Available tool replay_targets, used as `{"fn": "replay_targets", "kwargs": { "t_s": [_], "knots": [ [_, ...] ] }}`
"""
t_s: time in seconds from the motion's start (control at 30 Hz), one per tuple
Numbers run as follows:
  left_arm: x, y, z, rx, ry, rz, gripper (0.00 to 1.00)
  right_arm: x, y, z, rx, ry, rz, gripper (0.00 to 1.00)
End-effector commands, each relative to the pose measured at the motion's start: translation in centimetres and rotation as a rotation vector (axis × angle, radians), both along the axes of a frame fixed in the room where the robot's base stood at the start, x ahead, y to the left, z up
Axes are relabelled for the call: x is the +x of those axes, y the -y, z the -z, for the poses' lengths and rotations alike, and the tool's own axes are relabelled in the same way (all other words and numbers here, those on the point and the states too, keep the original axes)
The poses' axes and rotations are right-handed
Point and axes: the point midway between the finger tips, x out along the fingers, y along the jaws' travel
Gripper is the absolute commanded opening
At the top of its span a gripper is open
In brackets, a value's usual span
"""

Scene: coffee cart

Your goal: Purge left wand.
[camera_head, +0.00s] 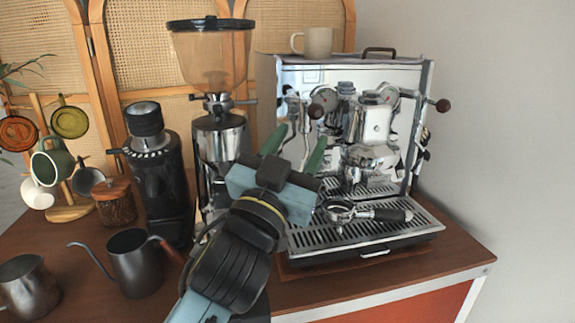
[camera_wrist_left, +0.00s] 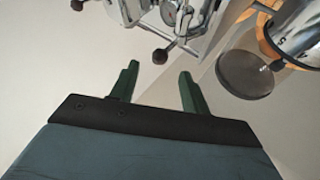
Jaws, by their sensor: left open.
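The espresso machine (camera_head: 385,75) is chrome and stands at the right of the cart. It has a dark knob on its left (camera_head: 325,100) and one on its right (camera_head: 443,105). The left wand cannot be clearly picked out; the area below the left knob is partly hidden by my left gripper. My left gripper (camera_head: 295,148) is open, its two green fingers pointing up in front of the machine's left side. In the left wrist view the gripper (camera_wrist_left: 158,85) has nothing between its fingers, and a dark knob (camera_wrist_left: 160,56) on a thin rod shows beyond them. My right gripper is not in view.
A portafilter (camera_head: 385,214) lies over the drip tray (camera_head: 350,235). A tall grinder (camera_head: 220,140) and a black grinder (camera_head: 160,185) stand left of the machine. A gooseneck kettle (camera_head: 135,262), a pitcher (camera_head: 28,287) and a mug rack (camera_head: 70,213) fill the left.

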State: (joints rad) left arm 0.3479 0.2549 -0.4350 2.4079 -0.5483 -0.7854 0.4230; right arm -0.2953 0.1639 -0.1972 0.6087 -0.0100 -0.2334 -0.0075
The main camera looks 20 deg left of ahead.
Motion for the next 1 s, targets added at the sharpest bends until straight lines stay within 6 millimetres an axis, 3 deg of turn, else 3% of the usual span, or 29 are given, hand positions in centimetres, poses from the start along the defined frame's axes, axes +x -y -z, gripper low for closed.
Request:
{"fn": "replay_targets", "kwargs": {
  "t_s": [0.2,0.5,1.0],
  "knots": [
    [-2.6,-0.2,1.3,-0.001,-0.003,0.0,0.46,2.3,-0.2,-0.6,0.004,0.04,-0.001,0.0],
    [-3.5,-0.3,1.7,0.0,-0.001,0.0,0.46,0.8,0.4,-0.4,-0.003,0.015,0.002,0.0],
    [-3.5,-0.3,1.7,0.0,-0.001,0.0,0.46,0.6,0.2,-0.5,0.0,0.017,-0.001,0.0]
  ]
}}
